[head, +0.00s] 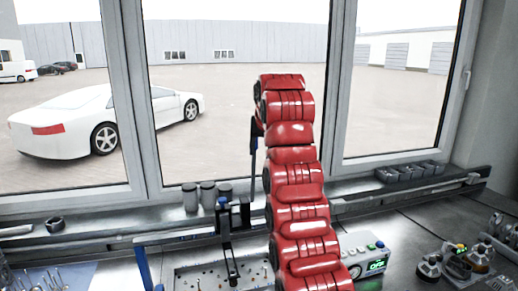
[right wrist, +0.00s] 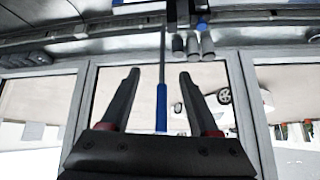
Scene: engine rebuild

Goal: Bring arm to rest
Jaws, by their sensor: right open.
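My right arm (head: 293,190) rises from the bottom middle of the head view, its red links in front of the window. Its dark gripper (head: 257,128) shows only in part there, at the left of the arm's upper end. In the right wrist view the gripper (right wrist: 160,74) is open, its two dark fingers apart. A thin rod with a blue handle (right wrist: 162,105) shows between the fingers in that picture; I cannot tell its depth or whether it touches them. My left gripper is not in view.
A dark stand with blue parts (head: 228,240), grey cylinders (head: 208,194) and a perforated plate (head: 195,277) are left of the arm. A device with a green display (head: 372,262) and metal parts (head: 455,262) are to the right. Windows close off the back.

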